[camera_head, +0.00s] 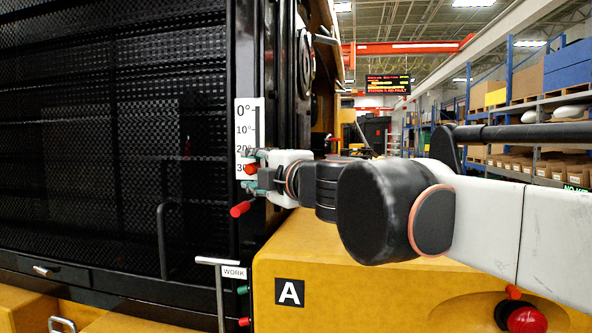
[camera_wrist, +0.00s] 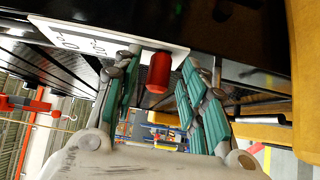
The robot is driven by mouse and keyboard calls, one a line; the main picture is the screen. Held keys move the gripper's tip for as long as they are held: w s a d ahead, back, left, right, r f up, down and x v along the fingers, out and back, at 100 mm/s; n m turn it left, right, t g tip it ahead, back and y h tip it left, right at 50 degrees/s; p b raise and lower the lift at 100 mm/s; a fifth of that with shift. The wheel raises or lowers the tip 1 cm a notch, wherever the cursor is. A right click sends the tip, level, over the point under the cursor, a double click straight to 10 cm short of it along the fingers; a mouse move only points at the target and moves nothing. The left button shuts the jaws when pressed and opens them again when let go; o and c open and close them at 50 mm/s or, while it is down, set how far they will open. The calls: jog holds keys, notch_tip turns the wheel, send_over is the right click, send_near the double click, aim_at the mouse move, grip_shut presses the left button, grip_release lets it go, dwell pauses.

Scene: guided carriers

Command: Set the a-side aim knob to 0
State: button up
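The scale plate (camera_head: 246,118) is white, marked 0° at the top down to 30°, on a black post at the left. A red knob (camera_head: 250,169) shows beside its 30° mark. In the wrist view the red knob (camera_wrist: 158,74) stands between my teal finger pads, in front of the plate (camera_wrist: 88,40). My gripper (camera_head: 257,174) is open around the knob, with narrow gaps seen on both sides. A second red grip (camera_head: 241,209) sticks out just below my gripper. My gripper hides part of the plate's lower end and the knob's base.
A yellow body (camera_head: 350,285) with an "A" label (camera_head: 290,292) lies below my arm. A T-shaped handle (camera_head: 220,262) by a WORK label (camera_head: 234,272) stands left of it. A red button (camera_head: 526,320) is at lower right. Black mesh panels fill the left.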

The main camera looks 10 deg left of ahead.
jog(key=shift+c, duration=0.3)
jog(key=shift+s, duration=0.1)
grip_shut()
jog(key=p, duration=0.6)
send_near(245, 108)
jog(key=x, duration=0.4)
jog(key=shift+r, duration=0.1)
jog(key=shift+o, duration=0.3)
grip_release()
